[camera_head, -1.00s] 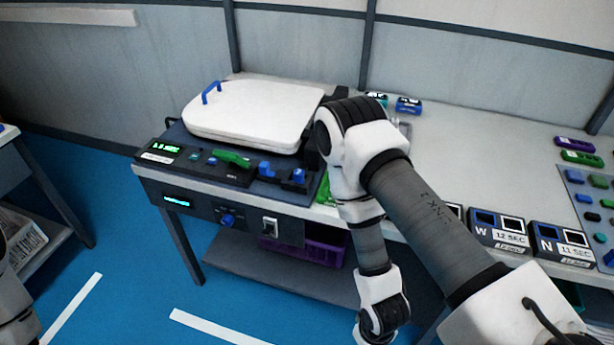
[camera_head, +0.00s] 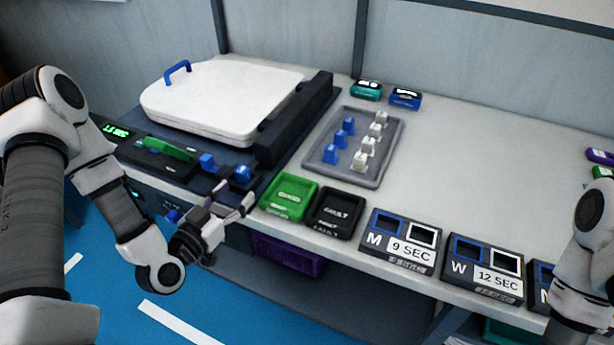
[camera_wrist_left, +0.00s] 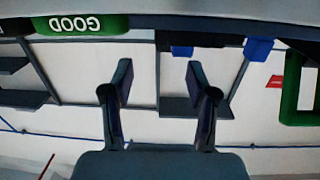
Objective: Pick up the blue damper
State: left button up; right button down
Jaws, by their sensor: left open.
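Two small blue dampers stand on the front of the toilet fixture in the head view, one at the left (camera_head: 208,162) and one nearer the tray side (camera_head: 241,176). Several more blue dampers (camera_head: 339,140) stand in a grey tray beside white ones. My left gripper (camera_head: 236,207) is open and empty, just in front of and below the right-hand fixture damper, apart from it. In the left wrist view the open fingers (camera_wrist_left: 157,82) have nothing between them, and two blue parts (camera_wrist_left: 258,48) (camera_wrist_left: 182,50) show at the top. My right gripper is out of view.
A green bin (camera_head: 289,197) and a black bin (camera_head: 337,213) sit at the table's front edge, followed by timer boxes (camera_head: 400,241). My right arm is at the right edge. The table's middle right is clear.

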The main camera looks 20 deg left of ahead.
aim_at(239, 174)
pick_arm(q)
jog(key=shift+w+a+f+n+y, duration=0.1)
jog(key=shift+a+n+y, duration=0.2)
jog(key=shift+a, duration=0.4)
jog(key=shift+t, duration=0.3)
jog(key=w, duration=0.6)
jog(key=shift+w+a+r, duration=0.2)
jog(key=shift+a+r, duration=0.1)
jog(key=shift+w, duration=0.55)
grip_shut()
